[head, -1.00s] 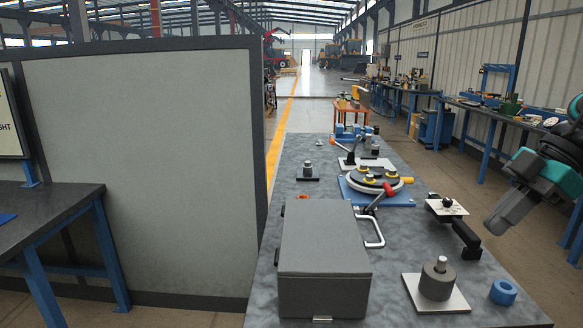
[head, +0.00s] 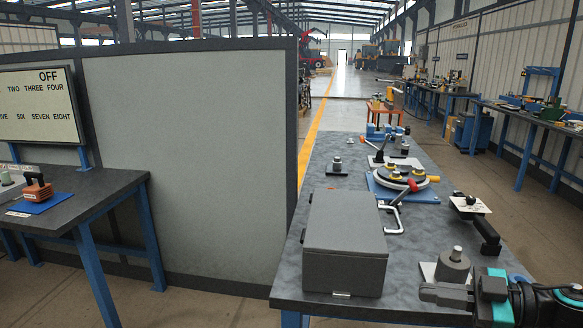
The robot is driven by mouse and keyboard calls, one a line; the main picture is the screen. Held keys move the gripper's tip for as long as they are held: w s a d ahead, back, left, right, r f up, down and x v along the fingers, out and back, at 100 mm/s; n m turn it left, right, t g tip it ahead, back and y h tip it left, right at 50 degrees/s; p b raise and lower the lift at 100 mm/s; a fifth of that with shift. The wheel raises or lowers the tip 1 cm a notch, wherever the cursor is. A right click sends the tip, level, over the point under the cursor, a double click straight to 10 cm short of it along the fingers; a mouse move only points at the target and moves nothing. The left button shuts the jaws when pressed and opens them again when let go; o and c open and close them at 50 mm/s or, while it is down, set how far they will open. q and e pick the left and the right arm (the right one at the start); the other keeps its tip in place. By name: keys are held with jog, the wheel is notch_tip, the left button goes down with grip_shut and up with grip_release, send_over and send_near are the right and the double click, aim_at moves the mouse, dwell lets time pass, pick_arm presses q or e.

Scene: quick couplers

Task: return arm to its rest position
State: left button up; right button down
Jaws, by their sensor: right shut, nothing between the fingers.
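My right gripper (head: 428,292) reaches in from the lower right and points left. It is shut and empty, low in the picture at the front right of the grey workbench (head: 312,190). It overlaps the white plate (head: 430,270) under a grey cylinder (head: 453,268) with a peg on top; I cannot tell whether they touch. My left gripper is out of view.
A grey box (head: 345,245) stands at the bench's front left. A round fixture with a red-knobbed lever (head: 411,186) sits behind it on a blue plate. A black bar with a white plate (head: 470,204) lies at right. A partition (head: 190,150) and side table (head: 80,200) stand left.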

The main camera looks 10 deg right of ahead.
jog(key=s+a+f+m+h, duration=0.3)
jog(key=s+a+f+m, duration=0.1)
jog(key=f, duration=0.4)
jog(key=s+a+f+m+t+h, duration=0.1)
jog(key=s+a+f+m+h, duration=0.3)
jog(key=f, duration=0.4)
jog(key=s+a+f+m+h, duration=0.4)
jog(key=a+f, duration=0.1)
jog(key=f, duration=0.4)
jog(key=shift+s+t, duration=0.35)
jog(key=shift+t, duration=0.05)
